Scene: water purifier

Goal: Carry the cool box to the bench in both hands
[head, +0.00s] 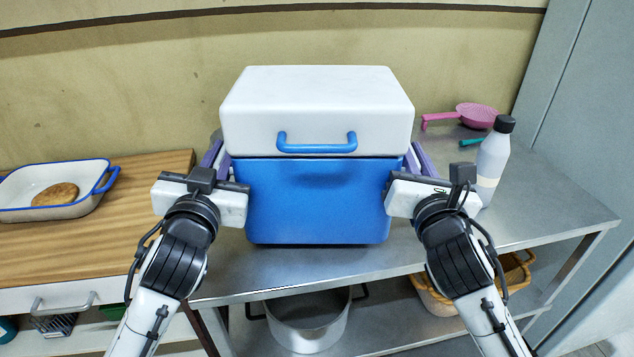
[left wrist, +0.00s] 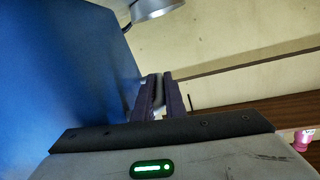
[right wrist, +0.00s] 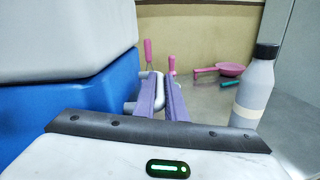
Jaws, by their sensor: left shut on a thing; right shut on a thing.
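The cool box (head: 315,200) has a blue body, a white lid and a blue front handle. It is upright over the metal bench (head: 270,272) in the head view; I cannot tell whether its base touches the top. My left gripper (head: 212,153) is at its left side, purple fingers shut on the side handle, also seen in the left wrist view (left wrist: 157,95). My right gripper (head: 418,157) is shut on the right side handle (right wrist: 154,92), which shows pale between the fingers in the right wrist view. The bench top behind the box is hidden.
A grey bottle (head: 491,165) stands close right of my right gripper. A pink strainer (head: 476,114) and a teal-handled tool (head: 471,142) lie behind it. A wooden counter (head: 120,225) with a white dish (head: 85,175) adjoins at left. A pot (head: 310,325) sits on the lower shelf.

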